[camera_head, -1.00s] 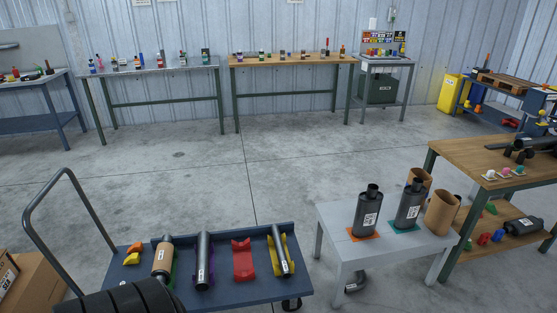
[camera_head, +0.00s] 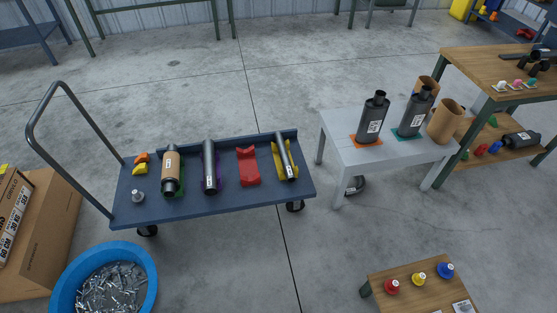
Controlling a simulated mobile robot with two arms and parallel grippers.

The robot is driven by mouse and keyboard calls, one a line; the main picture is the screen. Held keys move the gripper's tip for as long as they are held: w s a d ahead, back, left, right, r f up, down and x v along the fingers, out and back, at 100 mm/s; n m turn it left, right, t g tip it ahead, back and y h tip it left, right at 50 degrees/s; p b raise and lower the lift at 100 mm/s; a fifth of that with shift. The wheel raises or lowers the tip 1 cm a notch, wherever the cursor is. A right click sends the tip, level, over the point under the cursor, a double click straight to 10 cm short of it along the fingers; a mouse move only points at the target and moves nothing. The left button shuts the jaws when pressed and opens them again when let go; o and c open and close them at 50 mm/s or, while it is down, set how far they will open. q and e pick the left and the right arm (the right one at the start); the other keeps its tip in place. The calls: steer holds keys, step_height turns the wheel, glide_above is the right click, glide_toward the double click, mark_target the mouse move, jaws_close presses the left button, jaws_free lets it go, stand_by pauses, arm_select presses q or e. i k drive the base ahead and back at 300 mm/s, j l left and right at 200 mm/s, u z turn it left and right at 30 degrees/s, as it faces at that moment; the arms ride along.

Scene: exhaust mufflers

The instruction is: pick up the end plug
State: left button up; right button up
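I cannot tell for certain which thing is the end plug. A small grey metal piece (camera_head: 138,196) stands at the left front of the blue cart. A red plug-like piece (camera_head: 392,286), a yellow one (camera_head: 418,278) and a blue one (camera_head: 446,270) stand on a low wooden table (camera_head: 385,275) at the bottom right. Small coloured pieces (camera_head: 517,84) also sit on the right workbench. Neither of my grippers shows in the head view.
The blue cart (camera_head: 230,200) carries pipes, a brown-wrapped cylinder (camera_head: 171,168) and a red cradle (camera_head: 248,167). Two black mufflers (camera_head: 372,118) (camera_head: 414,113) stand on a grey table (camera_head: 345,150). A blue tub (camera_head: 151,290) of metal parts stands at lower left. Floor between cart and low table is clear.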

mark_target(419, 280)
steer(key=z, duration=1.65)
steer(key=l, duration=0.4)
steer(key=k+l+u, duration=0.1)
steer(key=l, duration=0.25)
steer(key=k+l, duration=0.1)
steer(key=l, duration=0.3)
steer(key=i+l+u, duration=0.15)
steer(key=l, duration=0.3)
steer(key=i+l+u, duration=0.15)
steer(key=l, duration=0.25)
steer(key=i+l+u, duration=0.15)
steer(key=l, duration=0.35)
steer(key=k+j, duration=0.05)
